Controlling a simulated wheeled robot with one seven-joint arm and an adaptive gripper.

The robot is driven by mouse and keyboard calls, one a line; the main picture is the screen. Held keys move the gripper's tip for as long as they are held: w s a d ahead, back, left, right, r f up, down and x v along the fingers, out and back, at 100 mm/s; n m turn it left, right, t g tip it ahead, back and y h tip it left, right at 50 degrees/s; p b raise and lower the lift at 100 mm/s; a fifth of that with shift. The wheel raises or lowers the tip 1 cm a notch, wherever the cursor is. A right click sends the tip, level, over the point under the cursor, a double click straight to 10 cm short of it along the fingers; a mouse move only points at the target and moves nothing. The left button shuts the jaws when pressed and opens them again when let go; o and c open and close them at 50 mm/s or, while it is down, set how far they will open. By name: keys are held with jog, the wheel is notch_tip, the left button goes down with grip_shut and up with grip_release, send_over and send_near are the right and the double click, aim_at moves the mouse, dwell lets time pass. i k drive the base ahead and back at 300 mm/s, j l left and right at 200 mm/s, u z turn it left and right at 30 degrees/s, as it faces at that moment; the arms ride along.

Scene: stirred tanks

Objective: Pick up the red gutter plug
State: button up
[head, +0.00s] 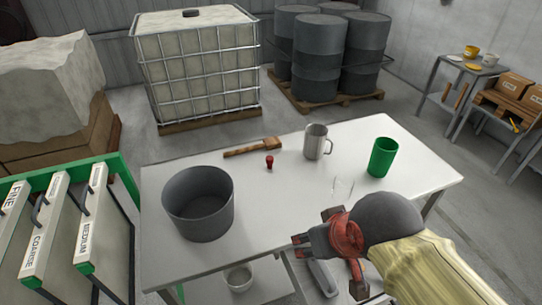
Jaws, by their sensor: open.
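The red gutter plug (269,162) stands upright on the white table (300,195), in front of a wooden brush and behind the grey bucket's right side. It is small, with a rounded red top, and nothing hides it. My gripper (314,228) is over the table's front right part, to the right of and nearer than the plug. It is open, empty and clearly apart from the plug.
A grey bucket (199,204) stands at the table's left. The wooden brush (253,147), a metal mug (316,142), a green cup (382,157) and a faint clear object (343,187) are also on the table. Its middle is bare around the plug.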

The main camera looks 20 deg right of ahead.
aim_at(269, 158)
jog(key=k, duration=0.45)
jog(key=k+z, duration=0.2)
jog(key=z, duration=1.2)
jog(key=j+z, duration=0.2)
jog(key=j, duration=1)
jog(key=j+z, duration=0.25)
jog(key=j, duration=1)
